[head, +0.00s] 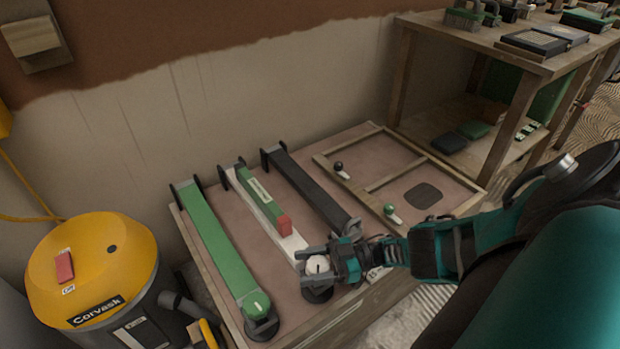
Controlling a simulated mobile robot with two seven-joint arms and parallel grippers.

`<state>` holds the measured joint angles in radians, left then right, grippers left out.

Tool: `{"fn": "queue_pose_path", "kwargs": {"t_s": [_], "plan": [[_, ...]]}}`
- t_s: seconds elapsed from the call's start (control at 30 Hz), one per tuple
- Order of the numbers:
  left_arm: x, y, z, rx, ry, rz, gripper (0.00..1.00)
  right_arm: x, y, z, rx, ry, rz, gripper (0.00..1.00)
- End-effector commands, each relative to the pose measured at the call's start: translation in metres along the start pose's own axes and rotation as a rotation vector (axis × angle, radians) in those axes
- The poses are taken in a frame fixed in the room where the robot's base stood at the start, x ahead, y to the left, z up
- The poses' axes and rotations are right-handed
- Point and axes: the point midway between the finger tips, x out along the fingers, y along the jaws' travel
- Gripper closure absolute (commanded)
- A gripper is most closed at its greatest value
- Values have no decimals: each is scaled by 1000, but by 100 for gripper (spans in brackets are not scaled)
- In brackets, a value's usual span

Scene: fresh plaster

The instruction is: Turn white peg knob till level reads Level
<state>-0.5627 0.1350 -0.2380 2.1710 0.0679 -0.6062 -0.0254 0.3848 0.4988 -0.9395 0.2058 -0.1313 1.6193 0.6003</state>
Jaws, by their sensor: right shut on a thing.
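The white peg knob (317,265) sits at the near end of the white bar (292,243), the middle of three long bars on the bench. My right gripper (320,262) reaches it from the right and is shut on it, with the white face showing between the fingers. A green level-like piece (260,199) with a pale label and a red end lies along the white bar. The label is too small to read. My left gripper is not in view.
A green bar (213,243) lies left and a black bar (308,187) right on the bench (190,232). A framed panel with black and green knobs (389,209) is further right. A yellow vacuum (95,265) stands left; a wooden shelf (487,38) stands back right.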

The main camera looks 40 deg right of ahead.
Motion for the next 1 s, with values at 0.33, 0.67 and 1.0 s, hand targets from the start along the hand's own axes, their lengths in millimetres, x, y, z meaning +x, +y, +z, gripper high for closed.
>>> {"fn": "queue_pose_path", "kwargs": {"t_s": [0.33,0.67,1.0], "plan": [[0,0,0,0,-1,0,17,3,-1,0,0,6,-5,68],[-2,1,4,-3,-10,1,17,2,-1,0,0,3,-3,17],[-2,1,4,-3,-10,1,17,1,-1,0,0,2,-2,17]]}}
